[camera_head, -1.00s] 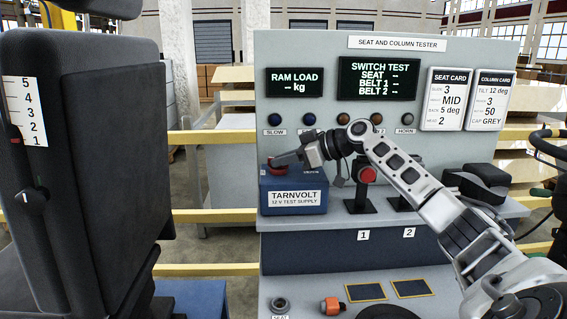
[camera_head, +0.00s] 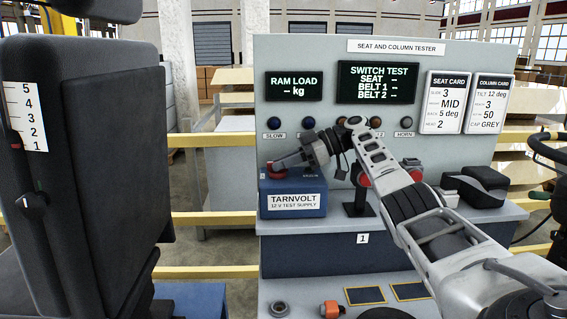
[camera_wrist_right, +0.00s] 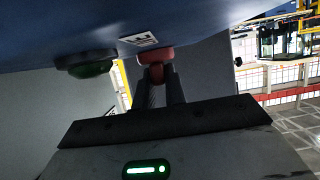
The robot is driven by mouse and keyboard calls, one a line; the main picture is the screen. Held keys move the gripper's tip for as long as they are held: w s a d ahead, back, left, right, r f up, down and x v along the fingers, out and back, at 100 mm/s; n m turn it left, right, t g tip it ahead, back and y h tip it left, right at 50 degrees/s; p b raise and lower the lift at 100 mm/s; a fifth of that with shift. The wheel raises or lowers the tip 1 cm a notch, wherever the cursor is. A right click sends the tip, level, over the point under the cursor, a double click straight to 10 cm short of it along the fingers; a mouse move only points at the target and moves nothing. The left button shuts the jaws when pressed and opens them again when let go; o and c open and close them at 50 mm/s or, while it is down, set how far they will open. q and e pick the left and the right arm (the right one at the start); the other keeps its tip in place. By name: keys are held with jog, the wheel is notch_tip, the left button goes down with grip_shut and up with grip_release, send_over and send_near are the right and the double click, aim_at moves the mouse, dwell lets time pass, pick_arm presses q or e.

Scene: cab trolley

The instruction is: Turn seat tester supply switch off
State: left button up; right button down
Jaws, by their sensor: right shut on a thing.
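The blue Tarnvolt 12 V test supply box (camera_head: 293,203) stands on the tester's ledge. It fills the top of the right wrist view (camera_wrist_right: 60,25). A red knob (camera_wrist_right: 155,54) sits on it, beside a small white label (camera_wrist_right: 138,40) that I cannot read. A green round part (camera_wrist_right: 86,66) is next to it in that view. My right gripper (camera_wrist_right: 158,75) is shut on the red knob. In the head view its fingers (camera_head: 279,164) reach the box from the right and hide much of the knob. My left gripper is not in view.
The tester panel (camera_head: 420,145) stands behind, with dark displays, a row of buttons and two cards. A red button stand (camera_head: 360,190) and black buckle parts (camera_head: 484,185) are on the ledge. A black seat (camera_head: 105,160) blocks the left side.

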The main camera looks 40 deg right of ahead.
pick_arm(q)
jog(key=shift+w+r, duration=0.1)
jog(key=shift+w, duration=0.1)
pick_arm(e)
jog(key=c, duration=1.5)
grip_release()
jog(key=shift+o, duration=0.2)
jog(key=shift+r, duration=0.3)
notch_tip(320, 180, up, 2)
jog(key=shift+r+b, duration=0.1)
jog(key=shift+b, duration=0.4)
pick_arm(q)
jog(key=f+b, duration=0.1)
jog(key=b, duration=0.1)
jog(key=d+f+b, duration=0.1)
jog(key=b, duration=0.2)
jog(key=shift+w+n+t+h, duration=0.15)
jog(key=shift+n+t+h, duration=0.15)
pick_arm(e)
jog(key=s+a+r, duration=0.9)
jog(key=s+r, duration=0.1)
jog(key=shift+s+r, duration=0.15)
jog(key=shift+s, duration=0.15)
jog(key=shift+a, duration=0.1)
